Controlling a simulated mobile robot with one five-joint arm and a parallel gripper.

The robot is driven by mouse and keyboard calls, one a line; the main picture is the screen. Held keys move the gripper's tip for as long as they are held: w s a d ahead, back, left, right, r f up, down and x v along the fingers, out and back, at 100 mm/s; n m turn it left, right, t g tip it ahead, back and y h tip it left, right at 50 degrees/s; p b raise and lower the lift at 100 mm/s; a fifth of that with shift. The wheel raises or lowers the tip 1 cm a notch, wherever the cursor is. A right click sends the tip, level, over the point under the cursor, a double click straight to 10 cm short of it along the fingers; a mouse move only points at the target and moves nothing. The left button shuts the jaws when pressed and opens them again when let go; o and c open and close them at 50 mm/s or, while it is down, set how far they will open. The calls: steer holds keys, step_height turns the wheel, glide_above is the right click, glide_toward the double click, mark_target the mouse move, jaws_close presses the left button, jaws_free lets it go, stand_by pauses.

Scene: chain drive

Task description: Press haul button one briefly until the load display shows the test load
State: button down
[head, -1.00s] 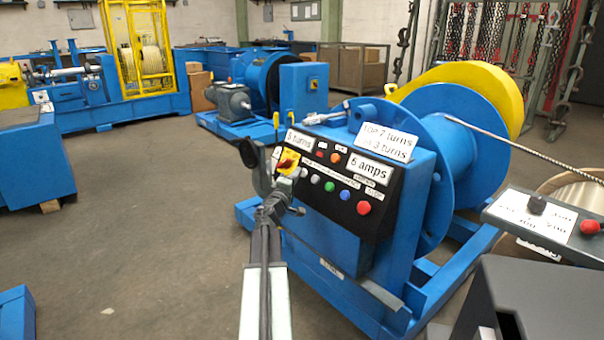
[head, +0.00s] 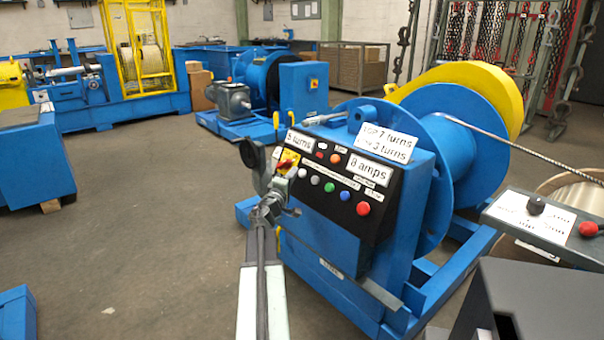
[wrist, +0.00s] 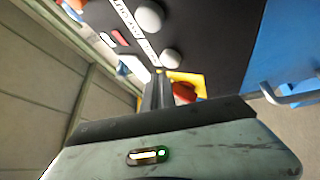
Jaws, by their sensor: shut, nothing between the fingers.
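The black control panel (head: 320,205) on the blue winch carries a row of round buttons: a white button (head: 302,172), a grey one (head: 315,182), then green (head: 329,187), blue (head: 345,195) and red (head: 363,208). Their small labels are too blurred to read, so I cannot tell which is haul button one. A white display (head: 369,170) reads "8 amps"; another (head: 300,140) reads "5 turns". My gripper (head: 291,188) is shut and empty at the panel's left end. In the wrist view its fingertips (wrist: 158,78) are close to a pale round button (wrist: 171,58); contact is unclear.
A red and yellow rotary switch (head: 287,161) sits just above my gripper. The blue cable drum (head: 455,165) stands behind the panel. Open floor (head: 150,240) lies to the left.

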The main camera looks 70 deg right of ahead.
steer(key=a, duration=0.1)
steer(key=w+a+r+p, duration=0.2)
steer(key=shift+w+a+r, duration=0.1)
steer(key=shift+w+a, duration=0.15)
steer(key=shift+a, duration=0.15)
stand_by(0.4)
